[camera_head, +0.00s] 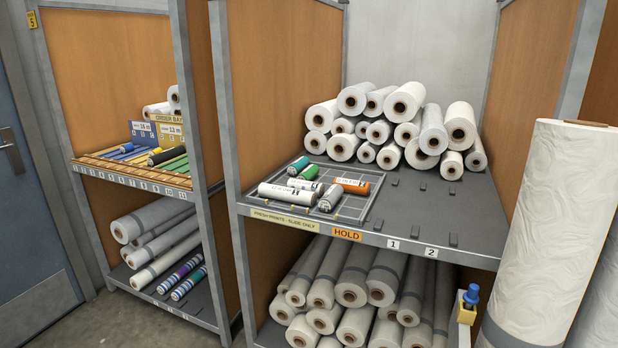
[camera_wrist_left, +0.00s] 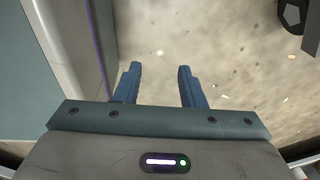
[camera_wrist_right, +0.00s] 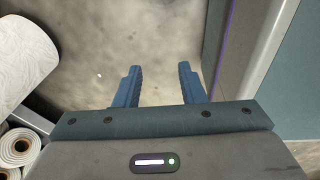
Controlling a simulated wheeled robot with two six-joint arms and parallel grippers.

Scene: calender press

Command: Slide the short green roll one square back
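A shallow gridded tray (camera_head: 373,206) lies on the shelf of the middle rack, above a "FRESH PRINTS - SLIDE ONLY" label. At this size I cannot tell which is the shortest. An orange-banded roll (camera_head: 351,186), a long white roll (camera_head: 286,194) and a short grey roll (camera_head: 329,199) lie near them. My left gripper (camera_wrist_left: 157,82) and right gripper (camera_wrist_right: 157,82) are open, empty and over bare floor.
White rolls (camera_head: 403,103) are piled behind the tray; more (camera_head: 352,290) fill the shelf below. Low dark pegs (camera_head: 413,225) stand right of the tray. A tall wrapped roll (camera_head: 553,230) stands at the right. The order bay rack (camera_head: 130,170) is at the left.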

